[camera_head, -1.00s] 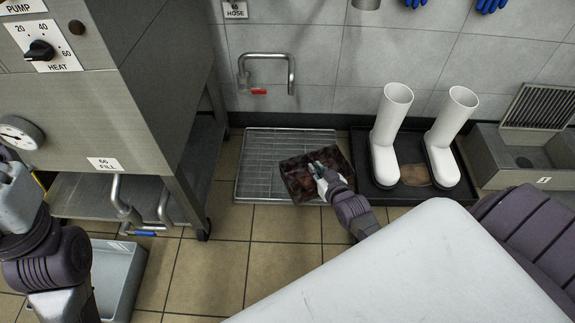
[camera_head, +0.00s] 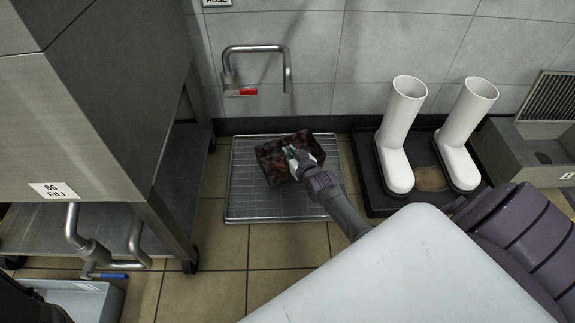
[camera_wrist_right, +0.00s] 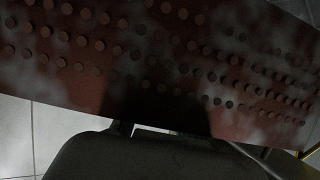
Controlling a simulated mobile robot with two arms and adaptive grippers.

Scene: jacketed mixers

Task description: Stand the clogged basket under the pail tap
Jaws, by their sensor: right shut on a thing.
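The clogged basket (camera_head: 276,160) is a dark red-brown box with grime, over the floor grate (camera_head: 240,200) under the wall tap with the red lever (camera_head: 257,72). My right gripper (camera_head: 294,156) is shut on its near wall. In the right wrist view, the basket's perforated reddish wall (camera_wrist_right: 150,50) fills the upper part, with many holes looking clogged. I cannot tell whether the basket touches the grate. My left gripper is not in view; only a dark bit of arm shows at the lower left.
A steel cabinet (camera_head: 110,120) with a blue-lever tap (camera_head: 108,275) stands at left, above a grey bin (camera_head: 75,297). White boots (camera_head: 398,140) stand on a black tray (camera_head: 385,200) at right. A grey sink (camera_head: 535,150) is farther right. Open tile lies before the grate.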

